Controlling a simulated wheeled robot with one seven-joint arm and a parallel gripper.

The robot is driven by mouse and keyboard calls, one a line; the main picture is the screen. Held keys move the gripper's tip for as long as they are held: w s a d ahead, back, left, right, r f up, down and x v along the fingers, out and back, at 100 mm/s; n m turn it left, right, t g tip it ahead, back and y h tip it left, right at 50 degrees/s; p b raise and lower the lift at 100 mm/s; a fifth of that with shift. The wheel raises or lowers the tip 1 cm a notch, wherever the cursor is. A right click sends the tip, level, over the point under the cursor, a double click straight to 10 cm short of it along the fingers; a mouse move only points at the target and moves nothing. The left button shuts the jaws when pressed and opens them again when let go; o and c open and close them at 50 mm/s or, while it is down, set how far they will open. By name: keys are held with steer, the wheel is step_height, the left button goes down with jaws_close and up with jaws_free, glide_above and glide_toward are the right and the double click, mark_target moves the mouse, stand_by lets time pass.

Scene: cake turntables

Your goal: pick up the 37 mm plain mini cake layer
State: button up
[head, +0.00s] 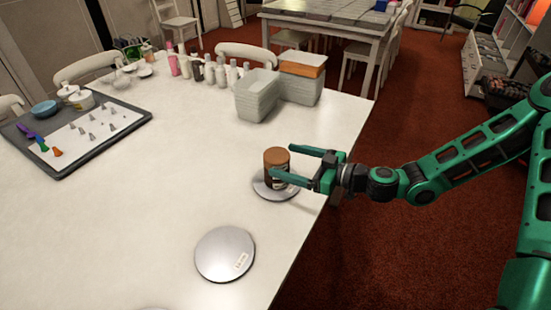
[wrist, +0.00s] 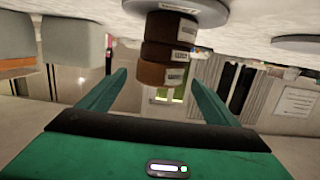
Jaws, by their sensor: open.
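Several brown round cake layers are stacked on a silver turntable (head: 262,188) near the table's right edge. The wrist view looks inverted: the turntable (wrist: 205,8) is at the top, with three layers below it. The top layer (wrist: 163,73) is lowest there, then the middle layer (wrist: 167,53) and the bottom layer (wrist: 172,27). Each has a pale label too small to read, so I cannot tell which is 37 mm. The stack's top face (head: 276,155) shows in the head view. My gripper (head: 281,160) is open, its fingers on either side of the stack, apparently around the upper part.
A second, empty turntable (head: 225,254) lies nearer the front. A dark tray (head: 78,133) with piping tips is far left. The table's middle is clear.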

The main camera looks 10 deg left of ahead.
mark_target(277, 158)
steer(key=shift+w+f+x, duration=0.1)
steer(key=shift+x, duration=1.05)
steer(key=shift+w+f+x, duration=0.1)
steer(key=shift+f+x, duration=0.05)
steer(key=shift+x, duration=1)
steer(key=shift+d, duration=0.15)
steer(key=c, duration=1.2)
steer(key=shift+o, duration=0.2)
